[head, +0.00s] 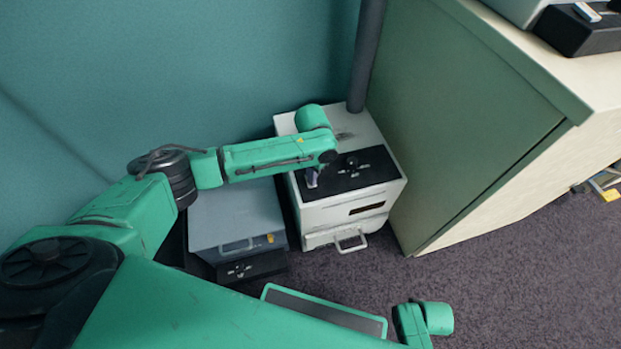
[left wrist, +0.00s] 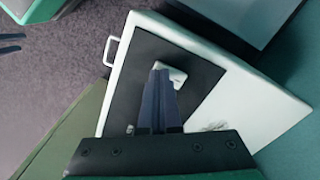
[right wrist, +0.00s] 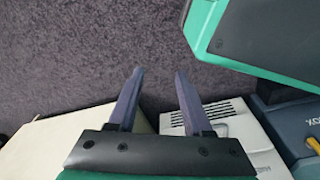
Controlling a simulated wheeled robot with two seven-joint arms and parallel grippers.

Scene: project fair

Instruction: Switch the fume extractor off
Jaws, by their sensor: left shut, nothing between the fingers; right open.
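The fume extractor (head: 345,215) is a white box on the floor with a black top panel (head: 372,180), a drawer-like front with a handle, and a grey pipe (head: 367,55) at its back. Small controls (head: 352,165) show on the panel, too small to read. My left gripper (head: 312,178) is shut and empty, low over the panel's left part. In the left wrist view its fingertips (left wrist: 160,72) are beside a small white switch-like piece (left wrist: 178,76); I cannot tell whether they touch it. My right gripper (right wrist: 155,75) is open and empty, over the carpet.
A blue-grey case (head: 235,215) stands left of the extractor, close to it. A green-sided cabinet (head: 470,110) stands close on its right. A teal wall (head: 180,70) is behind. Open carpet (head: 500,270) lies at the front right.

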